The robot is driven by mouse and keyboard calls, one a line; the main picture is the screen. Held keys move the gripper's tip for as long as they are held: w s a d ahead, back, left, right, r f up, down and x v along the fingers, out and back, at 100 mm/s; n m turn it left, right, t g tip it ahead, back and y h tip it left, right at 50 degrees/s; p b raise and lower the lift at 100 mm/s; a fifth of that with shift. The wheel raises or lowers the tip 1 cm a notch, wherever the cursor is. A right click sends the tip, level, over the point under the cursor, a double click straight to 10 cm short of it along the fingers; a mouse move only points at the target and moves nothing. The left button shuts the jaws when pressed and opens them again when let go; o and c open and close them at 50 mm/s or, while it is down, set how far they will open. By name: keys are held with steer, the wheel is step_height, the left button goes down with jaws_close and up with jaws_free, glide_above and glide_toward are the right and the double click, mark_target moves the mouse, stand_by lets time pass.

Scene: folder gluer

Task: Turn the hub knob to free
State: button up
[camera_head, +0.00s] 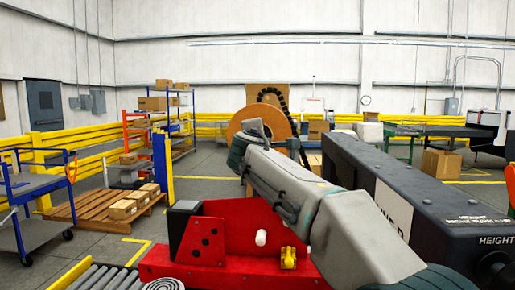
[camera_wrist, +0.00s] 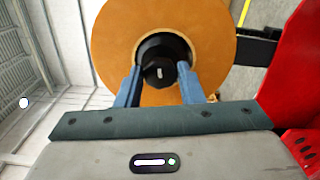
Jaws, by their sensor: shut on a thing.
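The hub knob (camera_wrist: 160,72) is a small black round piece with a pale mark on its face. It sits at the centre of a large orange-brown roll (camera_wrist: 112,40), inside a dark hub ring. My gripper (camera_wrist: 162,80) has its two blue fingers on either side of the knob, and it is shut on it. In the head view the roll (camera_head: 238,127) stands beyond my grey arm. The knob and my gripper's fingertips are hidden there behind the arm.
A red machine part (camera_head: 232,225) stands below and in front of my arm. A long black machine housing (camera_head: 415,195) is close on the right. A blue cart (camera_head: 38,190) and a wooden pallet with boxes (camera_head: 110,207) stand on the left.

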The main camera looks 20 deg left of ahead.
steer(key=shift+f+m+b, duration=0.15)
steer(key=shift+m+b, duration=0.45)
steer(key=shift+m, duration=0.3)
steer(key=o, duration=0.9)
steer(key=shift+o, duration=0.2)
steer(key=shift+s, duration=0.1)
steer(key=b+v, duration=0.4)
steer(key=v, duration=0.9)
steer(key=shift+s, duration=0.35)
